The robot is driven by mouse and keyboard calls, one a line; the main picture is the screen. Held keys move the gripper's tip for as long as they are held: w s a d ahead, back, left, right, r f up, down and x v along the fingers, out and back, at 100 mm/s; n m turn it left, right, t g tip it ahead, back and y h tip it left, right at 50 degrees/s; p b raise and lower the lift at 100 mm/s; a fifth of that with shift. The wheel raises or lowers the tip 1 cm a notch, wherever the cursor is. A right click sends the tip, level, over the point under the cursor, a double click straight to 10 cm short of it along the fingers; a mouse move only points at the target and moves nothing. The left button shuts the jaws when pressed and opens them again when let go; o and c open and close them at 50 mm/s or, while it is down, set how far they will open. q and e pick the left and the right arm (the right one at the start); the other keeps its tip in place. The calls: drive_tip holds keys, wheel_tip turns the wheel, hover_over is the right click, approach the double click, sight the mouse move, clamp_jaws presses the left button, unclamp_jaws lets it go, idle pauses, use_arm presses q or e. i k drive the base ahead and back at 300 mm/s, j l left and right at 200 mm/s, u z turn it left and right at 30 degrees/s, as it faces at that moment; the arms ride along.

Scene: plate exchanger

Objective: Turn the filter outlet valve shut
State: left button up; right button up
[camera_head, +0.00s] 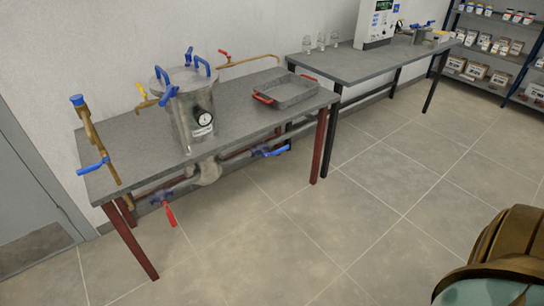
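A steel filter vessel (193,112) with blue clamp handles on its lid and a round gauge (205,119) stands on the near grey table. Below the table, a pipe run has a blue-handled valve (270,151) at its right end and a red-handled valve (169,215) pointing down at its left. A brass pipe at the table's left end carries a blue-handled valve (94,167). A yellow handle (141,89) and a red handle (224,54) show near the vessel. I cannot tell which valve is the filter outlet. Neither gripper shows.
A grey tray (287,103) with red handles lies on the near table (240,98). A second table (357,66) holds glassware and a white device (376,22). Shelves (498,45) stand at the back right.

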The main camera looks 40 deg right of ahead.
sight(284, 147)
drive_tip(key=i+l+z, duration=0.35)
drive_tip(key=i+l, duration=0.4)
drive_tip(key=i, duration=0.1)
